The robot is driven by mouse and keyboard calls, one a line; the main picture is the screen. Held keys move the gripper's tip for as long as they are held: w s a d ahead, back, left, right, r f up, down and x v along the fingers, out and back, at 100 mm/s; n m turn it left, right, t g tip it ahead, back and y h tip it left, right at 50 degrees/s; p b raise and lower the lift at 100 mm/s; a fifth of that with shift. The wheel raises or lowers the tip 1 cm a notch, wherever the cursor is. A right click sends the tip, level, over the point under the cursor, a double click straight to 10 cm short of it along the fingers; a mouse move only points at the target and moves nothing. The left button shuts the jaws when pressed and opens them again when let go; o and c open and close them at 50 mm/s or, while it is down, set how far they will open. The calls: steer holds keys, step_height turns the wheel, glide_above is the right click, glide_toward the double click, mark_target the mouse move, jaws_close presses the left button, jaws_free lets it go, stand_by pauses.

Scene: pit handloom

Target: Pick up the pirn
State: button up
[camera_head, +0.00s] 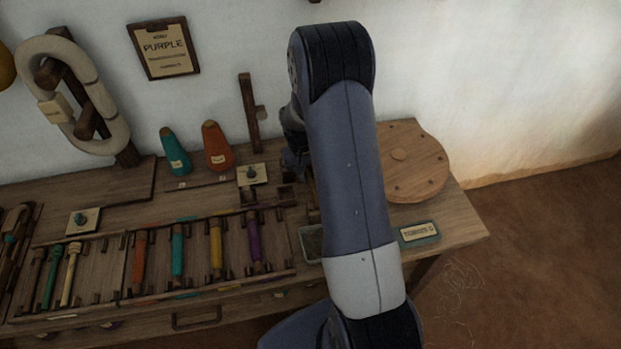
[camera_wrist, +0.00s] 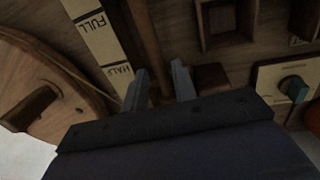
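Several pirns lie in a slotted rack on the bench in the head view: orange (camera_head: 139,262), teal (camera_head: 177,252), yellow (camera_head: 216,246) and purple (camera_head: 254,240). The purple one is at the rack's right end. A wall card (camera_head: 163,47) reads "PURPLE". My gripper is mostly hidden behind my arm in the head view, near the back of the bench. In the wrist view my gripper (camera_wrist: 161,82) has its two fingers apart, with no pirn seen between them. A brown wooden strip runs beyond the fingers.
A round wooden disc (camera_head: 413,162) stands at the bench's right, beside a labelled plate (camera_head: 419,233). A "FULL/HALF" gauge strip (camera_wrist: 97,32) and a knob plate (camera_wrist: 285,85) flank my gripper. Teal (camera_head: 174,152) and orange (camera_head: 217,147) cones stand at the back.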

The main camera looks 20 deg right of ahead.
steer(key=shift+f, duration=0.5)
jaws_close()
